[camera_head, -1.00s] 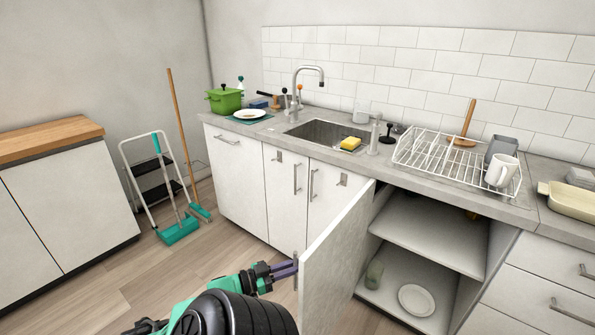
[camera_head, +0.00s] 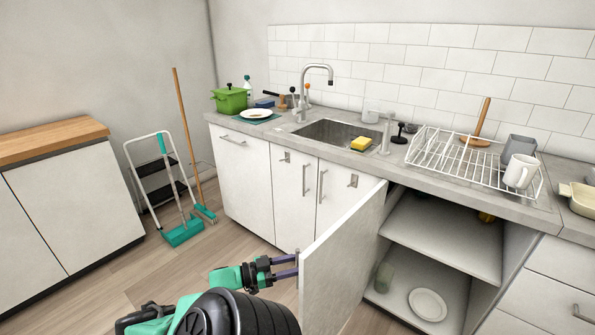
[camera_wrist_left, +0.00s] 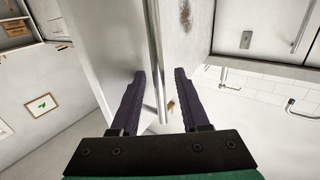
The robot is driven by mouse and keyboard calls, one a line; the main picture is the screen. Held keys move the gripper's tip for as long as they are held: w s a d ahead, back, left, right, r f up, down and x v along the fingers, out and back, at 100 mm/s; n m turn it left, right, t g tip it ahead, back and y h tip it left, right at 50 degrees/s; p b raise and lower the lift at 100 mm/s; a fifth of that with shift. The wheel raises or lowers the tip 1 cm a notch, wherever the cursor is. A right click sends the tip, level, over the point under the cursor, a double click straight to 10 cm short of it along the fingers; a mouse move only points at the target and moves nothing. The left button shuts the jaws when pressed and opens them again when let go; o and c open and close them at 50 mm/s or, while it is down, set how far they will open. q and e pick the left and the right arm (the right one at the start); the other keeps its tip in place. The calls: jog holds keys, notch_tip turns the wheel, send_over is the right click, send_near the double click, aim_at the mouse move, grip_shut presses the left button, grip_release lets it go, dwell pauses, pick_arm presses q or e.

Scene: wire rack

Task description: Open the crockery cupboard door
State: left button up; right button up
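My left gripper (camera_head: 290,266) is at the door's free edge, by the handle. In the left wrist view the handle (camera_wrist_left: 155,60) is a metal bar passing between the two dark fingers (camera_wrist_left: 160,90). The fingers are apart, with gaps on both sides of the bar. My right gripper is not in view.
A sink (camera_head: 340,133) and a dish rack (camera_head: 480,165) with a white mug (camera_head: 520,171) are on the counter. A green pot (camera_head: 230,100) stands at its far left. A low cabinet (camera_head: 70,215), broom and step stool (camera_head: 160,170) are left.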

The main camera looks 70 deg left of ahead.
pick_arm(q)
jog(key=s+a+b, duration=0.1)
jog(key=s+b, duration=0.1)
jog(key=s, duration=1.2)
jog(key=shift+s+b, duration=0.25)
jog(key=shift+b, duration=0.1)
